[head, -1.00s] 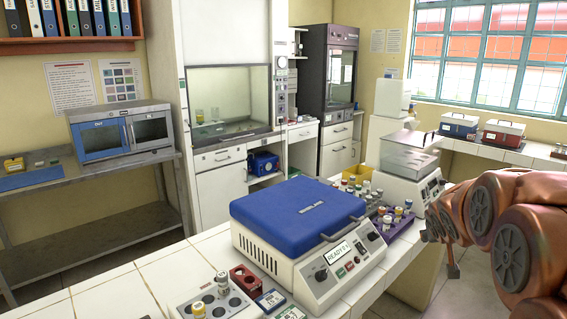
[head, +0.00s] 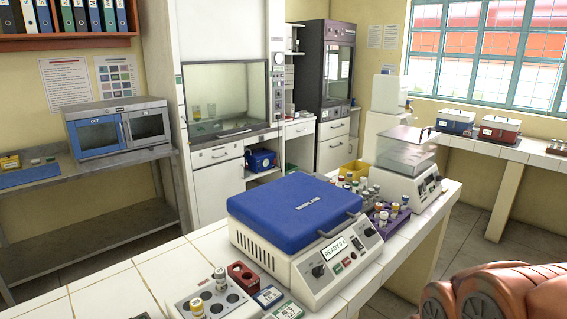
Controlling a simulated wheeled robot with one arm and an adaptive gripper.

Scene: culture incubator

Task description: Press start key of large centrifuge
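The large centrifuge (head: 300,277) stands on the white tiled bench, a cream box with a shut blue lid (head: 290,210). Its sloped front panel carries a display (head: 333,249) that seems to read "READY", a dark knob at each end and small keys (head: 352,257) between them. Which small key is the start key is too small to tell. My arm shows only as a copper-coloured link at the bottom right corner, apart from the centrifuge. My gripper is out of the picture.
A sample block with vials (head: 208,303), a red rack (head: 243,278) and small boxes (head: 268,296) sit left of the centrifuge. A purple rack (head: 384,222) of vials and a clear-covered device (head: 408,165) stand behind right. Floor is free right of the bench.

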